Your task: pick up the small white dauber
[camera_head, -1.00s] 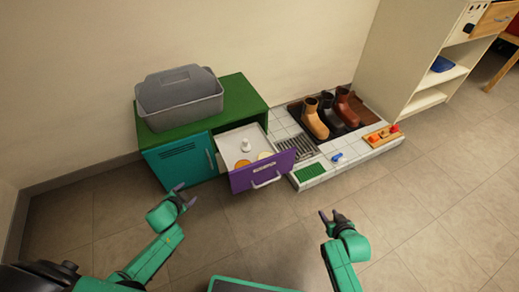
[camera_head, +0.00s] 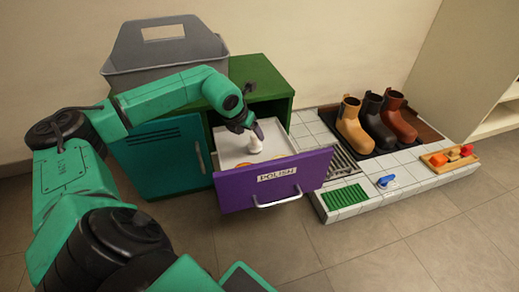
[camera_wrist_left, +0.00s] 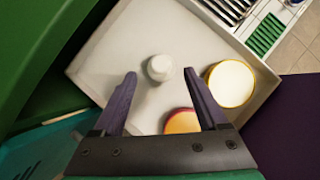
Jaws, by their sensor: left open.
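The small white dauber (camera_head: 255,142) stands upright in the open drawer (camera_head: 284,138), which has a purple front labelled POLISH. In the left wrist view the dauber (camera_wrist_left: 159,68) shows from above, just beyond and between the two fingertips. My left gripper (camera_head: 244,126) reaches into the drawer from above, pointing down, right by the dauber. In the left wrist view its dark fingers (camera_wrist_left: 159,76) are apart with nothing held between them. My right gripper is out of the head view.
Round tins lie in the drawer: one with a yellow rim (camera_wrist_left: 231,83) and one reddish (camera_wrist_left: 181,121). The green cabinet top (camera_head: 262,78) carries a grey caddy (camera_head: 165,50). A tiled platform (camera_head: 400,172) with several boots stands to the right.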

